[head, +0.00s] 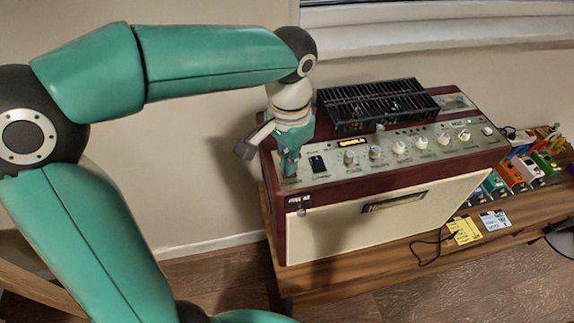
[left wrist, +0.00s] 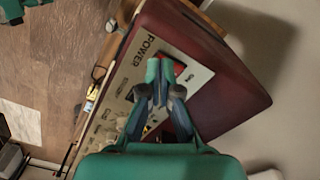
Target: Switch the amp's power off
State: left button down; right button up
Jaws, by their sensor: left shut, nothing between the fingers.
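The amp (head: 350,215) is a dark red box with a cream front and a pale control panel on its top front. It stands on a wooden bench. My left gripper (head: 289,170) is shut and empty, pointing down at the left end of the panel. In the left wrist view, my left gripper (left wrist: 160,70) is at a red power switch (left wrist: 179,69), beside the word POWER. The fingers cover part of the switch, so I cannot tell its position or whether they touch it. A yellow-lit display (head: 351,142) glows on the panel. My right gripper is not in view.
A black vented cage (head: 375,104) sits on the amp's top behind the knobs. Colourful pedals (head: 520,172) stand on the wooden bench (head: 400,255) to the right, with yellow and blue cards (head: 464,231) and a black cable near them. A wall stands behind.

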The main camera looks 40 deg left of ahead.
pick_arm(q)
jog(key=shift+f, duration=0.25)
jog(key=shift+r, duration=0.15)
notch_tip(320, 180, up, 7)
jog(key=p, duration=0.6)
dwell(0.6)
